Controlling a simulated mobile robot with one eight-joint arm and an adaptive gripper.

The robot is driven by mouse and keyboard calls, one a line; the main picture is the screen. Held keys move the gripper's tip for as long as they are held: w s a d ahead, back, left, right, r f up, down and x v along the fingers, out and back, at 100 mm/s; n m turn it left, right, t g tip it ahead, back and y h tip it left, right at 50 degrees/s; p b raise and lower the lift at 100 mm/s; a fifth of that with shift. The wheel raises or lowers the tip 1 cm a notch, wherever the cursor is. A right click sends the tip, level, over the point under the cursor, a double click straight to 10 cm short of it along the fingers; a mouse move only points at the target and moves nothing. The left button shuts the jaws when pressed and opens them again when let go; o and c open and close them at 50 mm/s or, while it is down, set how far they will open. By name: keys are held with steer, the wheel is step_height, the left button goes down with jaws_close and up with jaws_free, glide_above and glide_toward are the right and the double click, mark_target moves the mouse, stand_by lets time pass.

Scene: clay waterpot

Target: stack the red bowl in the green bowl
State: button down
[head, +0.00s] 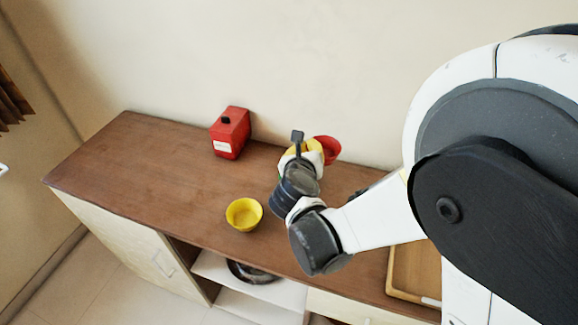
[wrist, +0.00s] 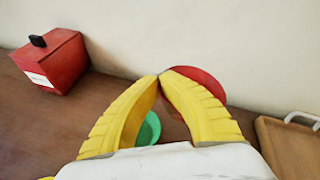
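My gripper (wrist: 160,76) has its yellow fingers drawn together at the tips, closed on the near-left rim of the red bowl (wrist: 205,82). In the head view my gripper (head: 316,149) is beside the red bowl (head: 329,146), at the back of the cabinet top, with the wrist covering part of the view. The bowl appears raised, but its base is hidden. The green bowl (wrist: 148,130) shows between the fingers in the wrist view, lower and nearer than the red bowl. The fingers hide part of it, and my arm hides it in the head view.
A red box with a black knob (head: 230,133) stands at the back, left of my gripper. A yellow bowl (head: 243,215) sits near the front edge. A wooden tray (head: 402,275) lies at the right. The wall is close behind; the left of the top (head: 130,165) is clear.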

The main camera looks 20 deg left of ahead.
steer(key=a+f, duration=0.1)
steer(key=a, duration=0.1)
steer(key=s+a+f+b, duration=0.1)
steer(key=a+f, duration=0.1)
steer(key=s+a+f+b, duration=0.1)
steer(key=a, duration=0.2)
steer(key=shift+f, duration=0.25)
steer(key=shift+f+b, duration=1)
steer(key=shift+f, duration=0.95)
steer(key=shift+f+b, duration=0.55)
steer(key=shift+b, duration=0.05)
steer(key=shift+f, duration=0.1)
steer(key=c, duration=1.6)
jaws_free()
